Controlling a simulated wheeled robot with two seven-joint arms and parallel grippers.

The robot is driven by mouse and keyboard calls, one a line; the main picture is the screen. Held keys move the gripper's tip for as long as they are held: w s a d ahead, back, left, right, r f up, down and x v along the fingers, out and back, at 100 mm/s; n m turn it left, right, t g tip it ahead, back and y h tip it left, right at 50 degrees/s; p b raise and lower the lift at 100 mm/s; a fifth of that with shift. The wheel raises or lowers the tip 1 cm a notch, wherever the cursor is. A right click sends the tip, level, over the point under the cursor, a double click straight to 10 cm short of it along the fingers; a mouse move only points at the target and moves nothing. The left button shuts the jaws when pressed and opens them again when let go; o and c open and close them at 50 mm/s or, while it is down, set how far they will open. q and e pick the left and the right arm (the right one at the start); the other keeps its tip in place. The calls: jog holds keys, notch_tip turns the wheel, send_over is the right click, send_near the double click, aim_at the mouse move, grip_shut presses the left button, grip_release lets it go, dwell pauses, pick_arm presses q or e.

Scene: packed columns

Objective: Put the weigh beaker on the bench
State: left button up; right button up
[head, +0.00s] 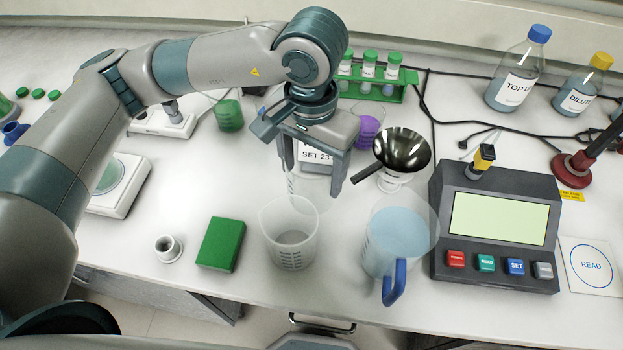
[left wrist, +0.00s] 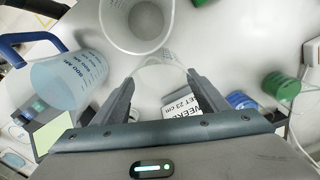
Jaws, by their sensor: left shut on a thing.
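My left gripper (head: 311,180) is shut on a clear, see-through beaker (head: 303,193), which I take to be the weigh beaker. In the left wrist view its curved rim (left wrist: 160,62) shows between the two fingers. Its base is hard to make out, so I cannot tell whether it touches the white bench (head: 185,215). A larger clear graduated beaker (head: 290,245) stands on the bench just in front of it, overlapping it in the head view. My right gripper is not in view.
A blue-handled jug (head: 393,245) and a grey console (head: 495,225) stand to the right. A funnel (head: 402,150) and a white label card (head: 315,157) are close behind. A green block (head: 221,244) and a small white cup (head: 168,249) stand left. Bare bench lies left of the gripper.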

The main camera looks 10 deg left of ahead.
pick_arm(q)
jog(key=shift+f, duration=0.4)
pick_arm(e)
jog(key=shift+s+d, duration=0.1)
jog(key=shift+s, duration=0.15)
pick_arm(q)
jog(key=shift+f+p, duration=0.3)
jog(key=shift+f, duration=0.2)
notch_tip(320, 180, down, 2)
jog(key=shift+f+p, duration=0.1)
jog(key=shift+p, duration=0.3)
jog(key=shift+f, duration=0.5)
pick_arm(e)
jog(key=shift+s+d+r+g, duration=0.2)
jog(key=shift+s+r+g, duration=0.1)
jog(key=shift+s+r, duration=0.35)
pick_arm(q)
jog(key=shift+f, duration=0.15)
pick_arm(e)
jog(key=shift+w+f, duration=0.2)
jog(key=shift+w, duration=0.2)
